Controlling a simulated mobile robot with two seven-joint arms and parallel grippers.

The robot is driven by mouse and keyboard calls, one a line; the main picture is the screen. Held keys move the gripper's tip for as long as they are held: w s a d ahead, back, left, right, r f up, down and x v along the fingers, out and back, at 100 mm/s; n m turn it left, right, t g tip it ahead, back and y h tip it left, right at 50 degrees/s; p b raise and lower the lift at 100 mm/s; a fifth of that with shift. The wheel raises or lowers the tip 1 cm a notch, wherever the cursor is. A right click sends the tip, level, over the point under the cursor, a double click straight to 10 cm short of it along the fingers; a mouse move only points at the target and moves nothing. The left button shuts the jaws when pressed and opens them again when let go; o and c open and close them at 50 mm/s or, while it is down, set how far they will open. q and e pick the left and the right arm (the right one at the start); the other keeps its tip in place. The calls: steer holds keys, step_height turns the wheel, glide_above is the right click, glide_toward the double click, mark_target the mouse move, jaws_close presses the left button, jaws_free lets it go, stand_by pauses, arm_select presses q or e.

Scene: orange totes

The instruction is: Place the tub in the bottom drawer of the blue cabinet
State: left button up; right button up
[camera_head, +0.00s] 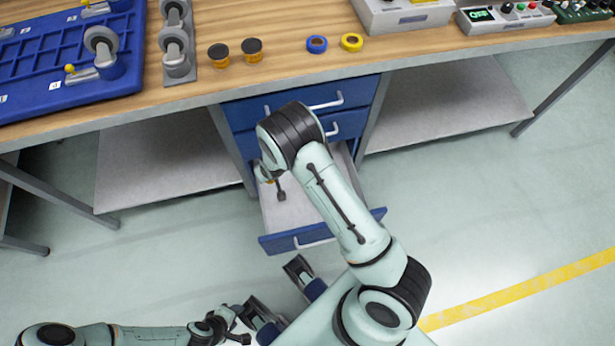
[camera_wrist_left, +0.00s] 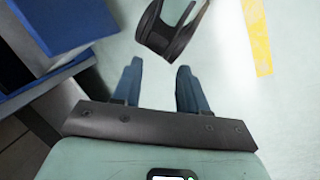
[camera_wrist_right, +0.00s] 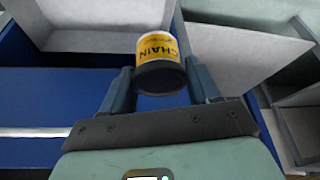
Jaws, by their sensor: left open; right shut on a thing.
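A small tub (camera_wrist_right: 157,58) with a yellow "CHAIN" label and a dark end is between the fingers of my right gripper (camera_wrist_right: 160,80) in the right wrist view. The right gripper is shut on it. In the head view, my right arm reaches over the pulled-out bottom drawer (camera_head: 292,240) of the blue cabinet (camera_head: 245,112), with its gripper (camera_head: 279,190) above the drawer's pale interior. The arm partly hides the drawer, and the tub is mostly hidden there. My left gripper (camera_head: 244,325) is open and empty above the floor, at the lower left; its fingers (camera_wrist_left: 157,75) also show in the left wrist view.
Two amber tubs with dark lids (camera_head: 219,54) (camera_head: 252,50) stand on the wooden bench (camera_head: 290,75). Blue tape (camera_head: 317,44) and yellow tape (camera_head: 352,42) lie beside them. Pale shelves (camera_head: 160,155) (camera_head: 445,105) flank the cabinet. The floor in front is largely clear.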

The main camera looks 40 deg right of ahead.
steer(key=shift+m+h, duration=0.3)
steer(key=shift+m, duration=0.5)
steer(key=d+f+b, duration=0.2)
steer(key=f+b, duration=0.1)
steer(key=f, duration=0.7)
steer(key=s+d+f+b, duration=0.1)
steer(key=f+b, duration=0.2)
steer(key=f, duration=0.7)
steer(key=d+f+b, duration=0.2)
steer(key=f+b, duration=0.1)
steer(key=f, duration=0.7)
steer(key=shift+s+d, duration=0.3)
steer(key=shift+s, duration=0.05)
step_height(320, 180, down, 4)
steer(key=shift+r+b, duration=0.25)
steer(key=shift+b, duration=0.65)
arm_select(q)
steer(key=w+a+f, duration=0.2)
steer(key=f, duration=0.5)
steer(key=w+a+f+t+y, duration=0.1)
steer(key=w+a+f, duration=0.1)
steer(key=f, duration=0.5)
steer(key=shift+w+a+n, duration=0.3)
steer(key=shift+w+n, duration=0.1)
steer(key=shift+w, duration=0.25)
steer(key=shift+f, duration=0.1)
